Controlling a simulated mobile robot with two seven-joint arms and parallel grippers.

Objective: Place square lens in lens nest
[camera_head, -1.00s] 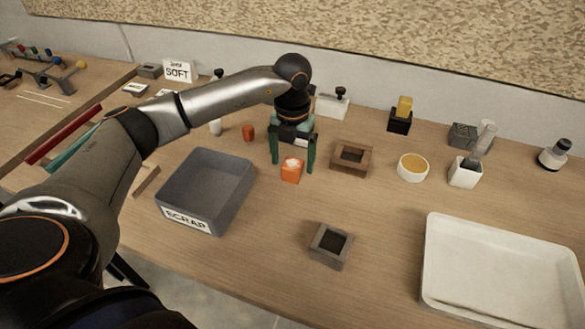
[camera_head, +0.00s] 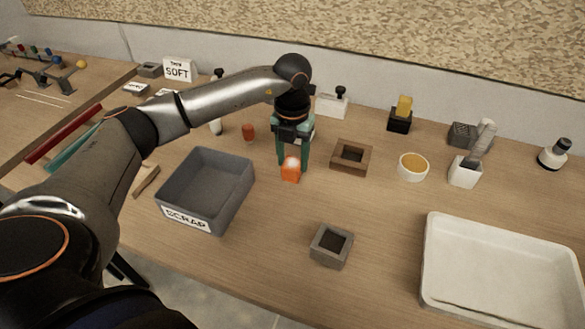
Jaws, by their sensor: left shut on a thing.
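My left gripper (camera_head: 293,160) points down, with its green fingers closed around a small orange block with a pale, glossy top (camera_head: 291,172). This seems to be the square lens, though the fingers partly hide it. It is at or very near the table top. Two square frames with dark openings could be the lens nest, and I cannot tell which. A brown one (camera_head: 366,168) stands just right of my gripper, and a grey one (camera_head: 316,254) lies nearer the front. Both look empty. My right gripper is not in view.
A grey bin marked SCRAP (camera_head: 161,200) stands left of the gripper. A white tray (camera_head: 432,260) is at the front right. Table between the bin and tray is mostly clear.

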